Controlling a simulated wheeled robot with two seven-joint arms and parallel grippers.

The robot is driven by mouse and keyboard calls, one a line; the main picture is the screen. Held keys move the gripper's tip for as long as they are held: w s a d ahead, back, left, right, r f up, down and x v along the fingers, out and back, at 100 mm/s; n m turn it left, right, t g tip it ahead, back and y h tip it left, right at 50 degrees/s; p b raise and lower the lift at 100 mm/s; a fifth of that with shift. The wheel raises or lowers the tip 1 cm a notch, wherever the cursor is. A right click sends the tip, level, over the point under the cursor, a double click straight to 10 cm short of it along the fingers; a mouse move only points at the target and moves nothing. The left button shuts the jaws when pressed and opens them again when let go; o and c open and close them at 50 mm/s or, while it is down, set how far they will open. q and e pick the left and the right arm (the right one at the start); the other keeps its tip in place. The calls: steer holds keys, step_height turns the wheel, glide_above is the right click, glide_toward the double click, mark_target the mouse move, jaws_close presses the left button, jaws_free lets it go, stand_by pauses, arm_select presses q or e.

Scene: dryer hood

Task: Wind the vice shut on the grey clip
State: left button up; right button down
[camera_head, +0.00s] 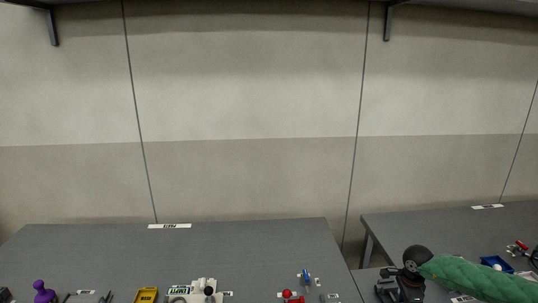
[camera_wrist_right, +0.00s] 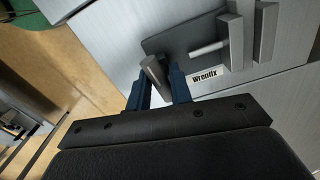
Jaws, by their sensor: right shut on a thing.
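In the right wrist view, a grey metal vice (camera_wrist_right: 190,36) stands on a pale surface, with a smooth rod and light upright blocks (camera_wrist_right: 265,32) at its far side. A short grey bar (camera_wrist_right: 153,72) of the vice lies between the blue fingers of my right gripper (camera_wrist_right: 160,88), which is shut on it. I cannot pick out the grey clip for certain. In the head view, my right arm (camera_head: 415,262) reaches in from the right in a green sleeve, its lower end cut off by the frame. My left gripper is not in view.
A "Wrenfix" label (camera_wrist_right: 205,75) is beside the vice. In the head view, a dark grey table (camera_head: 180,250) holds a purple object (camera_head: 43,292), a yellow box (camera_head: 146,296), a white device (camera_head: 200,288) and a red ball (camera_head: 287,294). A blue tray (camera_head: 497,263) lies on the right table.

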steer(key=shift+f, duration=0.15)
steer(key=shift+n+b, duration=1.05)
steer(key=shift+n, duration=0.15)
steer(key=c, duration=1.2)
jaws_free()
steer(key=shift+c, duration=0.2)
steer(key=shift+r, duration=0.2)
steer(key=shift+r+p, duration=0.45)
steer(key=shift+r, duration=2.45)
